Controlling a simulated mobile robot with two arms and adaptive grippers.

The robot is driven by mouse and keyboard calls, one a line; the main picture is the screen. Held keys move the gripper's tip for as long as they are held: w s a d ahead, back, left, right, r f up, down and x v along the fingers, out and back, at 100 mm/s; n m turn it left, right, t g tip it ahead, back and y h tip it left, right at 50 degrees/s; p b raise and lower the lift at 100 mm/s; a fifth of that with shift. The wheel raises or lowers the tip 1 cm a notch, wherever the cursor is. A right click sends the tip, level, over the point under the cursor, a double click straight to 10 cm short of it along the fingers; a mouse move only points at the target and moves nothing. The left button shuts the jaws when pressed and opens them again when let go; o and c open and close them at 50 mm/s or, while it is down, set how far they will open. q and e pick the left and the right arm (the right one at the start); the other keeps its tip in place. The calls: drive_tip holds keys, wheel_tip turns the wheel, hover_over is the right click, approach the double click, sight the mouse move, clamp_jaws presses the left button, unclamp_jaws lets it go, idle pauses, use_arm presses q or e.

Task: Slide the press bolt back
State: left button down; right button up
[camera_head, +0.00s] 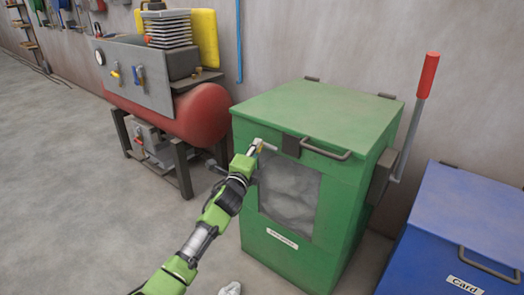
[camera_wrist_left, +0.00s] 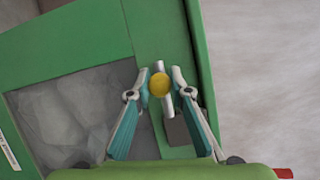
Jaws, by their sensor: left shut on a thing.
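The green press (camera_head: 320,190) stands against the wall with its lid (camera_head: 320,110) down. The press bolt is a silver rod (camera_head: 267,146) at the upper left of its front, just below the lid's edge. Its yellow knob (camera_wrist_left: 159,84) sits between the fingertips in the left wrist view, with the silver rod (camera_wrist_left: 166,106) behind it. My left gripper (camera_head: 259,150) is shut on the knob. A dark catch plate (camera_head: 291,145) is right of the rod. I cannot tell whether the rod reaches into it.
A grey lid handle (camera_head: 326,149) sticks out right of the bolt. A red-gripped lever (camera_head: 426,78) stands at the press's right side. A blue bin (camera_head: 460,225) is at the right and a red compressor (camera_head: 205,113) at the left. The floor (camera_head: 80,190) at left is clear.

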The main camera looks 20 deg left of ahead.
use_arm(q)
drive_tip(key=shift+a+r, duration=0.1)
drive_tip(key=shift+a, duration=0.1)
drive_tip(key=c, duration=2.2)
unclamp_jaws()
drive_tip(key=o, duration=0.4)
drive_tip(key=shift+w+a, duration=0.1)
drive_tip(key=s, duration=1.2)
drive_tip(key=shift+d, duration=0.35)
drive_tip(key=shift+f, duration=0.2)
